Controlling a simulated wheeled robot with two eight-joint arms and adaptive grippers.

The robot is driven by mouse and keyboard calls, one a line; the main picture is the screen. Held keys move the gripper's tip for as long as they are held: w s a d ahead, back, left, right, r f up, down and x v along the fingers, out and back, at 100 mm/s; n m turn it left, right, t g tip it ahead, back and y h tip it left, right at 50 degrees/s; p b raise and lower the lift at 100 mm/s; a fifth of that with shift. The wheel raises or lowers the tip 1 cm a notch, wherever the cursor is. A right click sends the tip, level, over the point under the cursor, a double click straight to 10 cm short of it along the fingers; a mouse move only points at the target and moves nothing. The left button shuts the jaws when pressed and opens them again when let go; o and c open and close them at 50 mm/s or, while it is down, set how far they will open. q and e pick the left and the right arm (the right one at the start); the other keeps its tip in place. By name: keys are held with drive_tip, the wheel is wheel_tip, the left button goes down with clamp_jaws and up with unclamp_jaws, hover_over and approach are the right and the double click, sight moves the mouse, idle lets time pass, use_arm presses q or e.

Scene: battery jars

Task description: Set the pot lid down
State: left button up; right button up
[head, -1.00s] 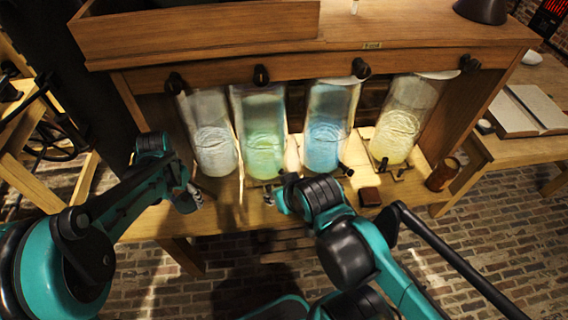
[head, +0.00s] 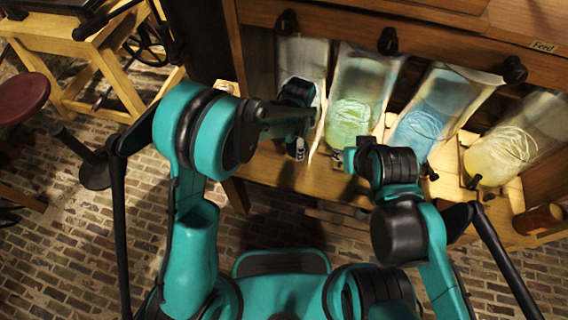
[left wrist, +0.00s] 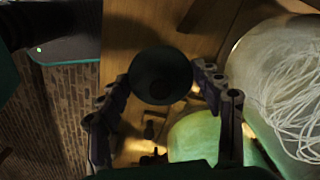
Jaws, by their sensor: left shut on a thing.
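In the left wrist view, a dark round lid (left wrist: 162,76) sits between the two fingers of my left gripper (left wrist: 164,82), which is shut on it. The lid is in deep shadow, and its underside is hidden. In the head view my left gripper (head: 299,150) is in front of the leftmost jar, low near the bench shelf; I cannot make out the lid there. Whether the lid touches the shelf is unclear. My right gripper (head: 344,161) is in front of the green jar; its fingers are too small and shaded to read. An amber pot (head: 540,218) stands at the right end.
Glass jars with pale, green (head: 354,108), blue (head: 428,118) and yellow (head: 505,150) contents stand along the wooden shelf (head: 268,172). Small dark fittings lie before them. A red stool (head: 22,98) stands at the left. Brick floor lies below the shelf.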

use_arm(q)
drive_tip(key=b, duration=0.2)
hover_over(280, 169)
wheel_tip(280, 169, down, 4)
drive_tip(key=shift+f, duration=0.1)
drive_tip(key=shift+f+b, duration=0.9)
drive_tip(key=shift+f, duration=0.95)
drive_tip(key=shift+s, duration=0.1)
drive_tip(key=shift+f, duration=0.15)
drive_tip(key=o, duration=1.2)
drive_tip(key=shift+c, duration=0.2)
